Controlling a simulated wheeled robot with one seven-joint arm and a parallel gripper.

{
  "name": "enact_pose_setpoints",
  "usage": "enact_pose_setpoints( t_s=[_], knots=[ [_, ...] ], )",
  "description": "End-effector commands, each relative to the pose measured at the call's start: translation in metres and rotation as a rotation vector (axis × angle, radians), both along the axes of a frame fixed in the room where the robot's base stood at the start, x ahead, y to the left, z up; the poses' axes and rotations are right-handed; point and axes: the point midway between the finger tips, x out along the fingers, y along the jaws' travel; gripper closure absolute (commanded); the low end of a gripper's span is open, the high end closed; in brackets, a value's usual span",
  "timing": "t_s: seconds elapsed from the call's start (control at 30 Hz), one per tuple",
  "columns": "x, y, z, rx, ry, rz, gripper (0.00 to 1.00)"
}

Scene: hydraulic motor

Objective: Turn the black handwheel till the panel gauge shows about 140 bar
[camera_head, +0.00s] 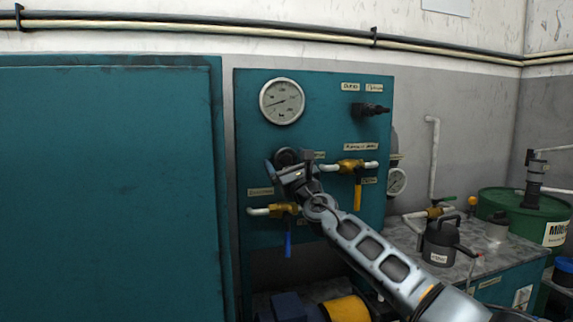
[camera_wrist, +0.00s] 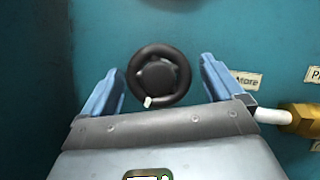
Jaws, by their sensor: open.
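The black handwheel (camera_wrist: 157,76) is on the teal panel (camera_head: 254,120). In the wrist view it sits between the two fingers of my gripper (camera_wrist: 163,82), with a gap on each side. It has a small pale knob at its lower rim. In the head view the handwheel (camera_head: 284,156) is mostly hidden behind my gripper (camera_head: 286,171). My gripper is open and holds nothing. The round panel gauge (camera_head: 282,101) is above the handwheel. Its needle points to the left and slightly down; the numbers are too small to read.
A yellow-handled valve (camera_head: 357,184) is right of the handwheel, and a blue-handled valve (camera_head: 287,229) is below. A black fitting (camera_head: 370,110) juts out at the panel's upper right. A second gauge (camera_head: 396,181) is beyond the panel's right edge. A bench (camera_head: 400,231) holds a dark can (camera_head: 441,243).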

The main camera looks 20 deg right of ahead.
Motion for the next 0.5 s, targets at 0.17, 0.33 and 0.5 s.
enact_pose_setpoints(
  t_s=[0.17,0.33,0.5],
  knots=[
    [-0.0002,0.0002,-0.0001,0.000,0.000,0.000,0.13],
    [-0.0003,0.0003,-0.0002,0.000,0.000,0.000,0.29],
    [-0.0003,0.0002,-0.0003,0.000,0.000,0.000,0.46]
  ],
)
